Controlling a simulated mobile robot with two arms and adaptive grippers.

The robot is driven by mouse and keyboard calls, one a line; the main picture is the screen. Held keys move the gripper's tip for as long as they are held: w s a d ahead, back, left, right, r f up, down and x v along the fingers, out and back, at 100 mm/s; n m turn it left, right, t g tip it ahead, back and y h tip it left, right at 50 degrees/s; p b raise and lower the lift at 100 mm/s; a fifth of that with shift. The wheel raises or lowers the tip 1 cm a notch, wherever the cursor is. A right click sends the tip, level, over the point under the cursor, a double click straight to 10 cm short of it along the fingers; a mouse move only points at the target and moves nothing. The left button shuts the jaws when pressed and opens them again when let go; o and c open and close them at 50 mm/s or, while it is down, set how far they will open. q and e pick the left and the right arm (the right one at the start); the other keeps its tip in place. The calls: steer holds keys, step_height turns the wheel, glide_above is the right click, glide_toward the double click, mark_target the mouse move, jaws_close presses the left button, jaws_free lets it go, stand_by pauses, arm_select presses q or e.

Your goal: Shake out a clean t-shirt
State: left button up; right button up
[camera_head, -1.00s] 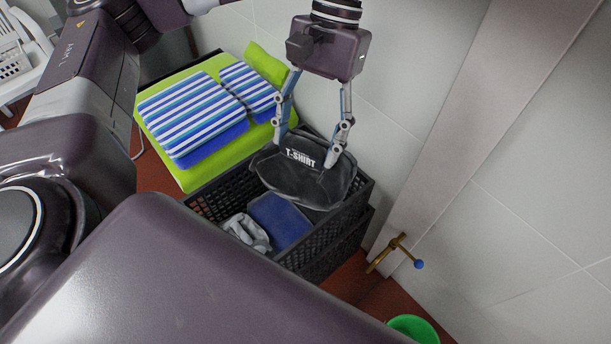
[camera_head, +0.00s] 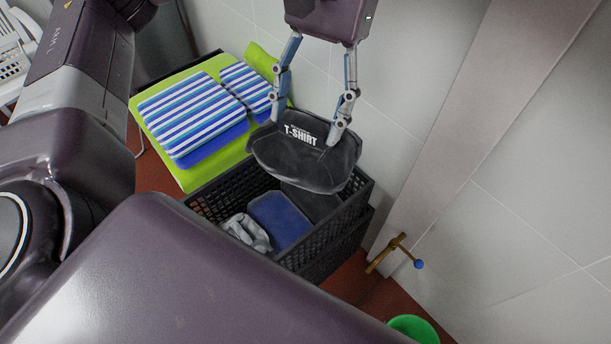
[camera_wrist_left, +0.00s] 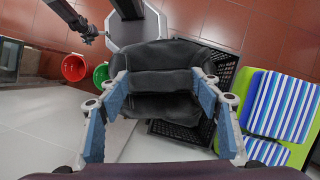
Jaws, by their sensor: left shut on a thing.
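The dark grey t-shirt (camera_head: 306,158), with white "T-SHIRT" lettering, hangs folded in my left gripper (camera_head: 306,132) above the right part of a black crate. The gripper's two fingers are shut on its upper left and right edges. In the left wrist view the t-shirt (camera_wrist_left: 162,75) spans between both fingers of the left gripper (camera_wrist_left: 162,82). Inside the black crate (camera_head: 325,243) lie a blue folded cloth (camera_head: 278,220) and a crumpled grey-white cloth (camera_head: 246,232).
A lime-green lounger (camera_head: 160,150) with striped towels (camera_head: 192,115) stands left of the crate. A tiled wall is close behind. A brass tap (camera_head: 388,252) projects from the wall at right, with a green bucket (camera_head: 414,327) below. A red bucket (camera_wrist_left: 74,68) shows in the left wrist view.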

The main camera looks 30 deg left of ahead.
arm_select(q)
step_height(320, 180, down, 14)
steer(key=shift+f, duration=0.15)
stand_by(0.3)
